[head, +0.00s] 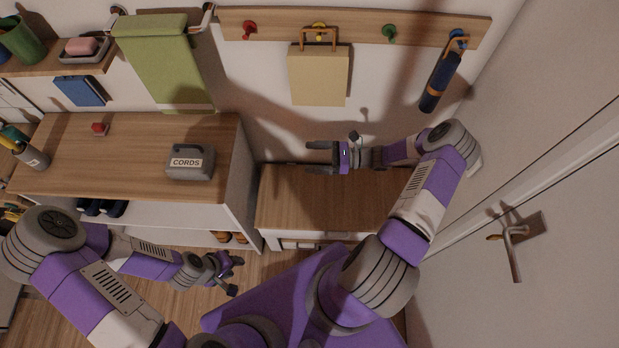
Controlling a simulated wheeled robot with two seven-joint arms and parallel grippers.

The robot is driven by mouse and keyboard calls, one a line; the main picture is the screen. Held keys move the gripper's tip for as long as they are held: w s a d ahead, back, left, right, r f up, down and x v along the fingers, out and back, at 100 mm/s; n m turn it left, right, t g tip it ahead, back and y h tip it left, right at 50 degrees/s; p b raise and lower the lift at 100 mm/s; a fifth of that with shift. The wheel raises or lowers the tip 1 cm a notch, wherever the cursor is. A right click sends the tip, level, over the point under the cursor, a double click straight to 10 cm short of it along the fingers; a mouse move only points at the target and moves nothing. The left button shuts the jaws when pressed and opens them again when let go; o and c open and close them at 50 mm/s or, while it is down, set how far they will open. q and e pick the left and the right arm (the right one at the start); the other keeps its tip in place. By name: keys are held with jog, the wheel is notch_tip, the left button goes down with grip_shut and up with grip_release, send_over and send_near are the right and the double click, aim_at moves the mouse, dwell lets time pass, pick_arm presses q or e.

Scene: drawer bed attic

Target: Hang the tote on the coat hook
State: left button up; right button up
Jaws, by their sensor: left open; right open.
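The beige tote (319,78) is at the wall, its brown handle looped at the yellow hook (319,26) on the wooden hook rail (270,17). It hangs upright below the rail, and no gripper touches it. My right gripper (318,157) is open and empty, below the tote in the picture and apart from it, its fingers pointing left. My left gripper (236,276) is open and empty, low in front of the cabinet, far from the tote.
The rail also has a red hook (249,30), a green hook (389,33) and a blue hook (458,40) with a dark blue cylindrical item (438,84). A wooden-topped bench (290,205) is below. A CORDS box (190,162) sits on the cabinet. A door handle (515,240) juts out right.

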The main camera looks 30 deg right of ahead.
notch_tip(320, 180, down, 10)
jog(key=a+b, duration=0.1)
jog(key=b, duration=0.5)
jog(key=shift+w+a+f+n, duration=0.15)
jog(key=shift+w+a+n, duration=0.05)
jog(key=shift+a+n, duration=0.1)
jog(key=s+a+f+n+g+h, duration=0.1)
jog(key=s+a+f+n+g, duration=0.15)
jog(key=a, duration=0.25)
jog(key=s+a+f+n+g+h, duration=0.1)
jog(key=s+a+f+n+g, duration=0.1)
jog(key=s+a+n+g, duration=0.3)
jog(key=s+a+f+n+g+h, duration=0.1)
jog(key=s+a+n+h, duration=0.5)
jog(key=n, duration=0.8)
jog(key=shift+s+h, duration=1.4)
jog(key=shift+h, duration=0.2)
